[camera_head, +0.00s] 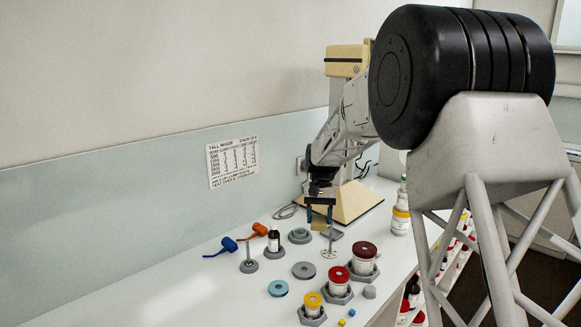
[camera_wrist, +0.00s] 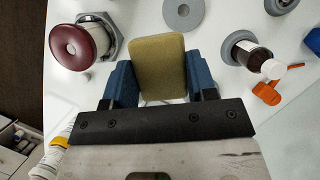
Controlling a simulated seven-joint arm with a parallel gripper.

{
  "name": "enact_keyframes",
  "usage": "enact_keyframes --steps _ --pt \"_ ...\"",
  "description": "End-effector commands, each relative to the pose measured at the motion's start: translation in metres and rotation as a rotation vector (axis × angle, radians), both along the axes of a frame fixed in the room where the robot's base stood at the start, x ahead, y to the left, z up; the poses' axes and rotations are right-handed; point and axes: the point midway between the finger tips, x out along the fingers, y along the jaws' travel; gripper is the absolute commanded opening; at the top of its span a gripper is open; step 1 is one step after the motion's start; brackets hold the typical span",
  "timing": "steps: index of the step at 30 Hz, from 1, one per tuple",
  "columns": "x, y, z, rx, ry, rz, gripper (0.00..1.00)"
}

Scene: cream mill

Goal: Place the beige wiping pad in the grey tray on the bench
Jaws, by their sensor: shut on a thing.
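My gripper (camera_wrist: 160,78) has its two blue fingers closed on either side of the beige wiping pad (camera_wrist: 158,62), which looks olive-beige and rounded at the corners. The pad is held between the fingers and sticks out beyond them in the wrist view.
On the white bench (camera_head: 170,290) stand jars with dark red (camera_head: 364,249), red (camera_head: 339,274) and yellow (camera_head: 313,299) lids in grey holders. The near left bench is clear.

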Motion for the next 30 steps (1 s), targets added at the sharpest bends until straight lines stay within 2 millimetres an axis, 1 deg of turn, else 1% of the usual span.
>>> enact_keyframes --steps 1,6,9,12,17,30 --pt "0.014 -0.015 0.001 -0.001 -0.001 0.012 0.26" --pt "0.046 -0.055 0.005 0.0 -0.001 0.065 0.26" --pt "0.059 -0.073 0.007 0.0 0.0 0.086 0.26" --pt "0.068 -0.084 0.009 0.0 -0.001 0.102 0.26" --pt "0.073 -0.093 0.009 0.0 0.0 0.112 0.26" --pt "0.073 -0.093 0.009 0.0 -0.001 0.113 0.26"
